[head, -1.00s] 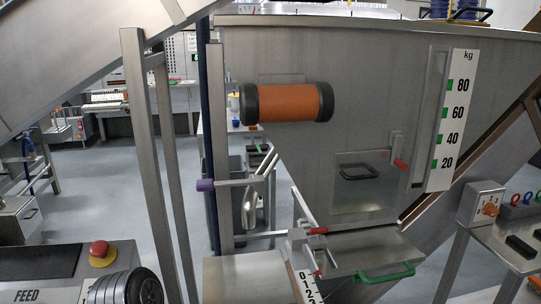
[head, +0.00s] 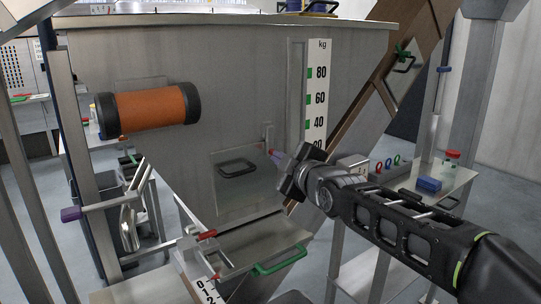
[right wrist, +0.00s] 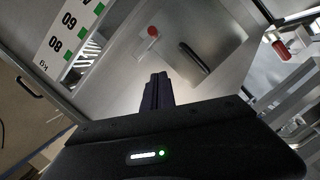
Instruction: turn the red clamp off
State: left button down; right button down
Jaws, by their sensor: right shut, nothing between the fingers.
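A red-tipped clamp lever (head: 272,152) sits on the hopper wall at the upper right of a small hatch (head: 247,199). In the right wrist view this red tip (right wrist: 152,31) is ahead of my fingers. A second red-handled clamp (head: 206,235) sits lower, by the chute; a larger red handle (right wrist: 281,50) shows at the right of the wrist view. I cannot tell which one the task names. My right gripper (head: 281,158) is shut and empty, close to the upper red tip, which it partly hides. In the wrist view there is a gap between them. My left gripper is out of view.
The steel hopper (head: 228,75) carries an orange roller (head: 150,108) and a kg scale (head: 317,95). A green handle (head: 280,262) sticks out at the chute below. A side table (head: 455,184) with small items stands behind my right arm.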

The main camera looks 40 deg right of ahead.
jog(key=shift+w, duration=0.15)
jog(key=p, duration=0.5)
send_near(268, 150)
jog(key=x, duration=0.4)
jog(key=shift+w+a, duration=0.15)
jog(key=shift+a, duration=0.05)
jog(key=shift+f, duration=0.1)
jog(key=shift+d+n+b, duration=0.15)
jog(key=shift+n+b, duration=0.15)
jog(key=shift+b, duration=0.45)
